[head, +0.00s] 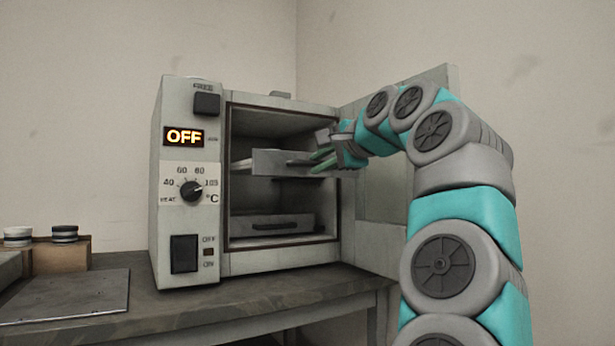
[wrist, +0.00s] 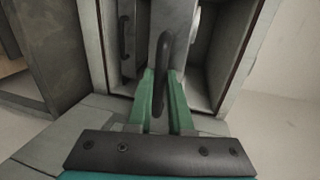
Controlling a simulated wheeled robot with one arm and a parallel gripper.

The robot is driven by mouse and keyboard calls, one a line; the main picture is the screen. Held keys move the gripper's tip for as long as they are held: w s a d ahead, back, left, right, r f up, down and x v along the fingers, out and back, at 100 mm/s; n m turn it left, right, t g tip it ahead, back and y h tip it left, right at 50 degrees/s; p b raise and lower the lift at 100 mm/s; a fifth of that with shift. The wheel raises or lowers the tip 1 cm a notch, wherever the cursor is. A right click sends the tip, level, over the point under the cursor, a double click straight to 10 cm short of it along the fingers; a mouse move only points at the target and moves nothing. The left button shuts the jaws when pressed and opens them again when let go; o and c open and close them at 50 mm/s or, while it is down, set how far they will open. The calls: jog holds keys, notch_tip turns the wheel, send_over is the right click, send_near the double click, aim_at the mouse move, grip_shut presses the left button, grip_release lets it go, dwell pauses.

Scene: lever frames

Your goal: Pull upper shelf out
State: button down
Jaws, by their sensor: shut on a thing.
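The upper shelf (head: 270,162) is a grey panel with a dark handle, inside the open oven (head: 280,107). Its front stands about level with the oven's opening or slightly out of it; I cannot tell exactly. My gripper (head: 318,160) is at the shelf's right part, with its green fingers shut on the dark handle. In the wrist view the handle (wrist: 163,62) runs between the two green fingers (wrist: 161,98). The lower shelf (head: 272,226) sits at the oven's bottom, with its own dark handle; it also shows in the wrist view (wrist: 133,40).
The oven door (head: 385,190) stands open on the right, behind my arm. The oven's control panel (head: 190,180) reads OFF. A dark plate (head: 65,295) and a wooden block (head: 62,257) with round lidded items lie at the left. The space before the lower shelf is clear.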

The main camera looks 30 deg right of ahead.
jog(key=f+b+v, duration=0.1)
jog(key=b+v, duration=0.1)
jog(key=v, duration=0.5)
jog(key=shift+s+f, duration=0.2)
jog(key=shift+f, duration=0.05)
jog(key=c, duration=0.8)
grip_release()
jog(key=shift+c, duration=0.2)
jog(key=v, duration=0.7)
jog(key=shift+s, duration=0.35)
jog(key=shift+r, duration=0.1)
